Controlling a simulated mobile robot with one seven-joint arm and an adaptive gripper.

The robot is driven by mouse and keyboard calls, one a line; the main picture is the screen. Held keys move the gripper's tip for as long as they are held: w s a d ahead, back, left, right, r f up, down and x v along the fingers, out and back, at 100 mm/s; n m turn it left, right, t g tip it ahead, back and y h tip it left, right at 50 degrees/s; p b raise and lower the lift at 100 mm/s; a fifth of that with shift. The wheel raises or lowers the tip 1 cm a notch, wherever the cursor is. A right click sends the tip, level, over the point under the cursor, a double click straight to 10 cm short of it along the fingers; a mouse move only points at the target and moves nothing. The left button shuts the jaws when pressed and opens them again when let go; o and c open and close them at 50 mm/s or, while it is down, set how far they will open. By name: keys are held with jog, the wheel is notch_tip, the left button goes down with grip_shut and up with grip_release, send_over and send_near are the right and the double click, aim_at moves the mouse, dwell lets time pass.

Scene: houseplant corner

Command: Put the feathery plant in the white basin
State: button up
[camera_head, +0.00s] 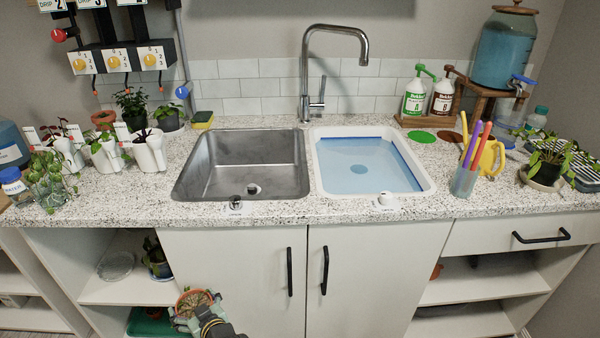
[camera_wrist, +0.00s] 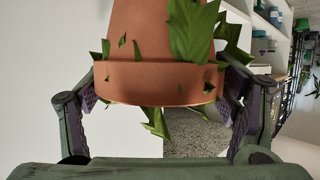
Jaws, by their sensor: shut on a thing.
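The white basin (camera_head: 317,160) is set in the counter right of the steel sink and holds pale blue water. My gripper (camera_head: 196,308) is low in front of the cabinet doors, below the counter edge. It is shut on a terracotta pot (camera_head: 194,299) with a green plant. In the wrist view, the fingers (camera_wrist: 165,100) grip the pot (camera_wrist: 150,75) from both sides at its rim. Pointed green leaves (camera_wrist: 195,30) lie over the pot's side and stick out below the rim. I cannot tell from these leaves whether it is the feathery plant.
A steel sink (camera_head: 180,180) lies left of the basin, with a tall faucet (camera_head: 306,75) between them. Potted plants (camera_head: 150,150) crowd the counter's left. A cup of markers (camera_head: 465,182) and a yellow watering can (camera_head: 490,155) stand right. Open shelves (camera_head: 125,290) flank the cabinet doors.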

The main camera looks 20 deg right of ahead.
jog(key=s+d, duration=0.2)
jog(key=d, duration=0.4)
jog(key=shift+s+r, duration=0.3)
